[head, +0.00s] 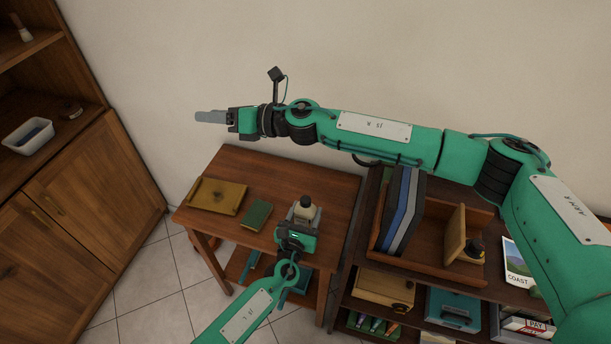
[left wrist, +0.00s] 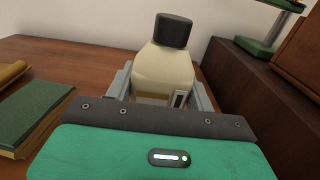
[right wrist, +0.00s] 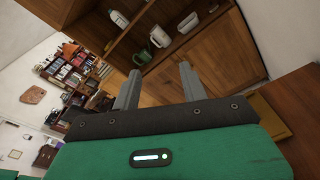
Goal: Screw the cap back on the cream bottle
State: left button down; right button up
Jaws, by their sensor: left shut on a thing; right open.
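The cream bottle (head: 302,213) stands upright near the front edge of the small wooden table; in the left wrist view (left wrist: 163,72) it is between the fingers. A black cap (left wrist: 173,30) sits on top of its neck, and it also shows in the head view (head: 306,201). I cannot tell whether the cap is screwed tight. My left gripper (left wrist: 163,92) is shut around the bottle's body. My right gripper (head: 211,117) is open and empty, above and left of the bottle, in front of the wall. The right wrist view shows its two fingers (right wrist: 160,85) apart with nothing between them.
On the small table (head: 332,182) lie a yellowish tray (head: 220,196) and a green book (head: 257,214). A shelf unit on the right holds upright folders (head: 402,210). A tall wooden cabinet (head: 95,180) stands left. My right arm spans above the shelf unit.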

jog(key=s+f+n+g+h, duration=0.3)
jog(key=s+f+n+g, duration=0.2)
jog(key=n, duration=0.5)
jog(key=n+t+h, duration=0.1)
jog(key=n+h, duration=1.3)
send_over(306, 199)
notch_tip(306, 199, down, 11)
jog(key=shift+f, duration=0.15)
jog(key=shift+f, duration=4)
